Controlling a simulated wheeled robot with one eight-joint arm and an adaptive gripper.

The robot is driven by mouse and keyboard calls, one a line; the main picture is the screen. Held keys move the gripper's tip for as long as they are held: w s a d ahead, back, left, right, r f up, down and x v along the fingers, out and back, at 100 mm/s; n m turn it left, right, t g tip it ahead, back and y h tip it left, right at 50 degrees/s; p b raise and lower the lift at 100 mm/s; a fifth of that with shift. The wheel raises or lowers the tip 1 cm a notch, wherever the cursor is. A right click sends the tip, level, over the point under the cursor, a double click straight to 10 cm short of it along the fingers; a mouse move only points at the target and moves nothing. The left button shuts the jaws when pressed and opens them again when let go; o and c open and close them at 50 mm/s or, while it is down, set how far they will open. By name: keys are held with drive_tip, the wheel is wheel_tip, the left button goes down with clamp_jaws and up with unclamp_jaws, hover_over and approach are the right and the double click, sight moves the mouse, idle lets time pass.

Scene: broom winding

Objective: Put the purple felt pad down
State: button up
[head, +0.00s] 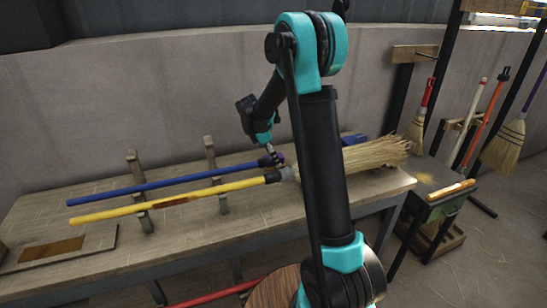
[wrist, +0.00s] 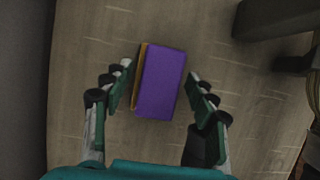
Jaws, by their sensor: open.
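The purple felt pad (wrist: 162,85) shows in the wrist view as a purple rectangle with a thin tan strip along its left edge. It appears to rest on the wooden bench top (wrist: 85,80). My gripper (wrist: 161,78) is open, with one finger on each side of the pad. Narrow gaps seem to show beside it, though I cannot tell whether the right finger touches it. In the head view my gripper (head: 273,153) is low over the back of the bench, with a small patch of purple at its tip.
A blue pole (head: 150,186) and a yellow-handled broom (head: 150,207) lie across wooden supports on the bench (head: 265,225). The broom's straw head (head: 365,155) points right. A blue block (head: 353,139) sits behind it. Several brooms hang at the right.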

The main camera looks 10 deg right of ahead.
drive_tip(key=shift+f, duration=0.2)
drive_tip(key=v, duration=1.7)
drive_tip(key=shift+r, duration=0.2)
drive_tip(key=shift+a, duration=0.1)
